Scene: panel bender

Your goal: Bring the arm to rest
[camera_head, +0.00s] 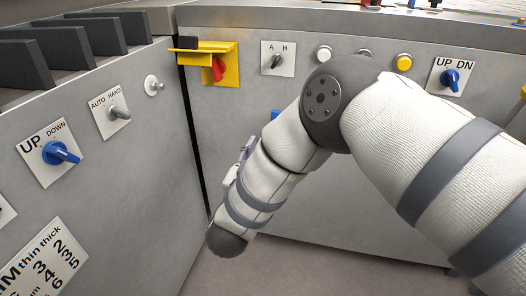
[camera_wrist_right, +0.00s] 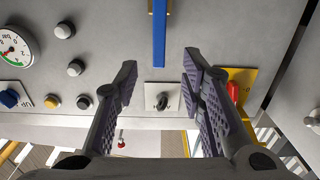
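My right arm comes into the head view from the right and bends at a dark elbow joint, with the forearm pointing down and left. Its gripper is mostly hidden behind the forearm there. In the right wrist view my right gripper (camera_wrist_right: 159,72) is open, with its two dark fingers wide apart and nothing between them. The grey panel and a small switch plate (camera_wrist_right: 161,97) show beyond the fingers. My left gripper and left arm are not in view.
A grey panel carries an A/H switch (camera_head: 278,59), a yellow bracket with a red switch (camera_head: 218,69), a yellow button (camera_head: 403,62) and a blue UP/DN knob (camera_head: 450,79). The left panel has another blue knob (camera_head: 60,153). A gauge (camera_wrist_right: 14,47) shows in the wrist view.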

